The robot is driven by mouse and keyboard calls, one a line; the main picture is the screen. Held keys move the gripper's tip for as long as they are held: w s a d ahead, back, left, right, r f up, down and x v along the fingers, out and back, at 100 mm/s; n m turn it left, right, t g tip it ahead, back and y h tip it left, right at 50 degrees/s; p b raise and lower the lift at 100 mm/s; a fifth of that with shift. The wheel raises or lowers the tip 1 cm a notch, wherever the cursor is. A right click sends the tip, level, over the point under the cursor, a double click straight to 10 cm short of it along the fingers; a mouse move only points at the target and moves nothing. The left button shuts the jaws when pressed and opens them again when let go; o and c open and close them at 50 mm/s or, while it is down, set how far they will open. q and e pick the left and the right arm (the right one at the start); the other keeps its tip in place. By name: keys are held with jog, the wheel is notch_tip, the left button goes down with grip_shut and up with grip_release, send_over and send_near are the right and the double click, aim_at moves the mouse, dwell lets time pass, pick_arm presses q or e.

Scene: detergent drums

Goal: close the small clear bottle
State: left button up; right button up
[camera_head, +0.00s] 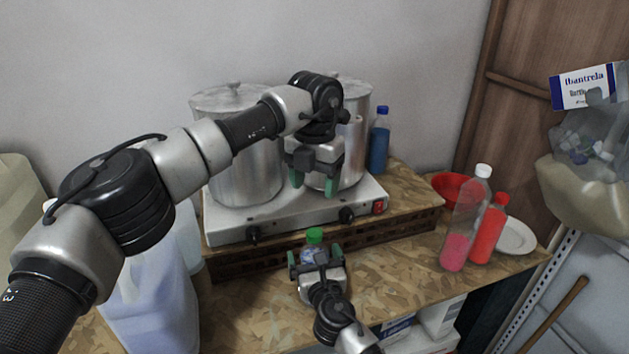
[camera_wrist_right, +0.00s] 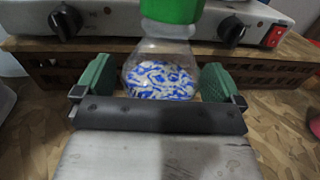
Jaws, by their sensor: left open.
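The small clear bottle (camera_head: 309,252) stands upright on the wooden worktop, in front of the cooker. Blue and white granules fill its lower part in the right wrist view (camera_wrist_right: 160,80). A green cap (camera_head: 314,235) sits at its top; it also shows in the wrist view (camera_wrist_right: 172,8), cut by the frame edge. I cannot tell how tight it is. My right gripper (camera_head: 314,255) is open, with one green finger on each side of the bottle's body. My left gripper (camera_head: 314,184) is open, empty and pointing down, well above the cap and in front of the pots.
Two metal pots (camera_head: 243,165) stand on the white cooker (camera_head: 290,218) behind the bottle. A clear bottle with pink contents (camera_head: 463,220) and a red bottle (camera_head: 488,235) stand at right. A large jug (camera_head: 150,300) is at left.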

jog(key=v, duration=1)
jog(key=shift+s+b, duration=0.35)
jog(key=shift+b, duration=0.05)
jog(key=shift+d, duration=0.15)
